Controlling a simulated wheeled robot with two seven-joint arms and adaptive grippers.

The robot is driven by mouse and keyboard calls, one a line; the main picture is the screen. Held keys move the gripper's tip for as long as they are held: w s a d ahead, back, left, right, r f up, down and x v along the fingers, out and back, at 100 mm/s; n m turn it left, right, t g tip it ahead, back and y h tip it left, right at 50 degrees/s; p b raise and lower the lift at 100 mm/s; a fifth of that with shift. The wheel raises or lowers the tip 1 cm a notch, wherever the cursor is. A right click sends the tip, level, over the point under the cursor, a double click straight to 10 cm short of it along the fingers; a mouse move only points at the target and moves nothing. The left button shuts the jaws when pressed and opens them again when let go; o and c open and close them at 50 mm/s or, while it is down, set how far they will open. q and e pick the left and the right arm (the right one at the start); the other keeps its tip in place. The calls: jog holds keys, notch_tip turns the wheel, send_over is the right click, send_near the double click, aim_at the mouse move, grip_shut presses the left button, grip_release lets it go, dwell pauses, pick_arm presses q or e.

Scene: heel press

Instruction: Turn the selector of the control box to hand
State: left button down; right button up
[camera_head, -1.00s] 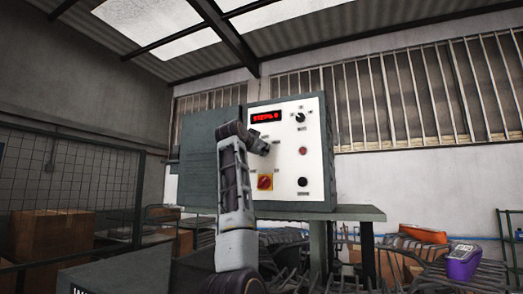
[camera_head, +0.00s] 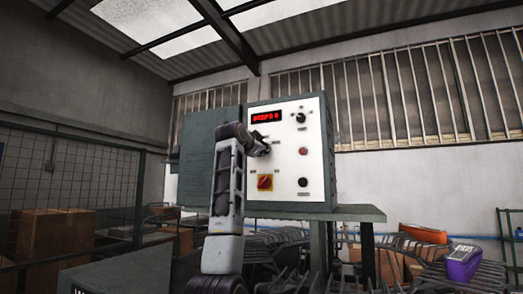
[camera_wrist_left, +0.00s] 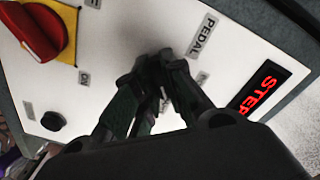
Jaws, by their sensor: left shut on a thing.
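The control box (camera_head: 320,155) has a white front panel (camera_head: 283,148) with a lit red display (camera_head: 267,117). My left gripper (camera_head: 264,147) is at the panel, below the display and above the red-and-yellow switch. In the left wrist view my left gripper (camera_wrist_left: 165,88) is shut, fingertips at the panel beside a PEDAL label (camera_wrist_left: 202,37). It appears to be shut on the selector, which its dark fingers largely hide. I cannot tell which way the selector points. My right gripper is not in view.
The red-and-yellow switch (camera_head: 265,182) is below my left gripper; it also shows in the left wrist view (camera_wrist_left: 38,28). A black knob (camera_head: 301,118), a red button (camera_head: 303,151) and a black button (camera_head: 303,182) are to the right. A purple item (camera_head: 463,262) lies lower right.

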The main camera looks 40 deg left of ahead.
pick_arm(q)
jog(key=c, duration=1.5)
grip_release()
jog(key=shift+d, duration=0.15)
jog(key=v, duration=1.2)
